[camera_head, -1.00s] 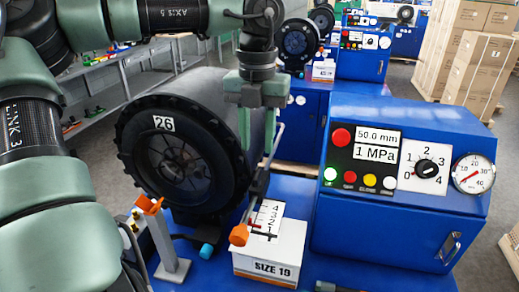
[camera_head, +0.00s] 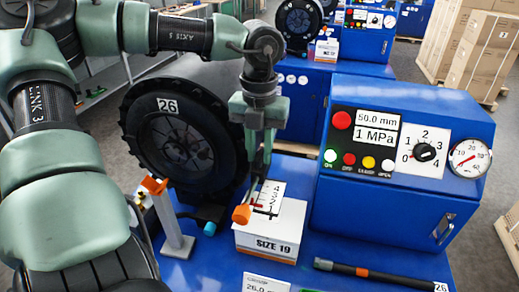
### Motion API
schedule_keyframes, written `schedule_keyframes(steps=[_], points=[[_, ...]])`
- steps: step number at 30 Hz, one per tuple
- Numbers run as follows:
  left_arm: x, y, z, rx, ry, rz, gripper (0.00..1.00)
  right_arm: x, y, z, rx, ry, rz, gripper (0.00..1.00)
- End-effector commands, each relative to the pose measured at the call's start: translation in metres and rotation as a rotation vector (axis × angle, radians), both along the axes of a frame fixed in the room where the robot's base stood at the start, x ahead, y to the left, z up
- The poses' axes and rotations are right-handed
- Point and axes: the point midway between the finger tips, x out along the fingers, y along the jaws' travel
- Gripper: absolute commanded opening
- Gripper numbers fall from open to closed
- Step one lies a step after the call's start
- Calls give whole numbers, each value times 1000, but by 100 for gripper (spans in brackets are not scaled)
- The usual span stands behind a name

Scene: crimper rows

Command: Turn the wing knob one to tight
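One orange wing-shaped piece (camera_head: 153,186) sits on top of a grey post at the left front of the blue bench, tilted. A second orange knob (camera_head: 241,214) is at the lower end of a thin rod, in front of the scale above the white "SIZE 19" box. I cannot tell from the view which of them is knob one, or how tight either is. My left gripper (camera_head: 260,150) points down above the rod and beside the black wheel. Its two fingers look apart, with nothing clearly held between them. My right gripper is not in view.
The black wheel marked 26 (camera_head: 180,145) stands close left of my gripper. The white box (camera_head: 270,232) is below it. The blue control cabinet (camera_head: 350,215) with dial and gauge stands right. A black hose with an orange band (camera_head: 375,274) lies in front on the bench.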

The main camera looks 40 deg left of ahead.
Motion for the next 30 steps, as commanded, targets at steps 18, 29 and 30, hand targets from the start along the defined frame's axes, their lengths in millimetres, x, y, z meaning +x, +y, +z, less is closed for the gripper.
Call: schedule_keyframes(steps=[18, 29, 30], points=[[0, 0, -2, 3, -1, -101, 0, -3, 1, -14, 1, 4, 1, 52], [0, 0, -3, 3, -1, -404, 0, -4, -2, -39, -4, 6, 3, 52], [0, 0, -3, 3, 0, -442, 0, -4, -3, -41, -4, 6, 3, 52]])
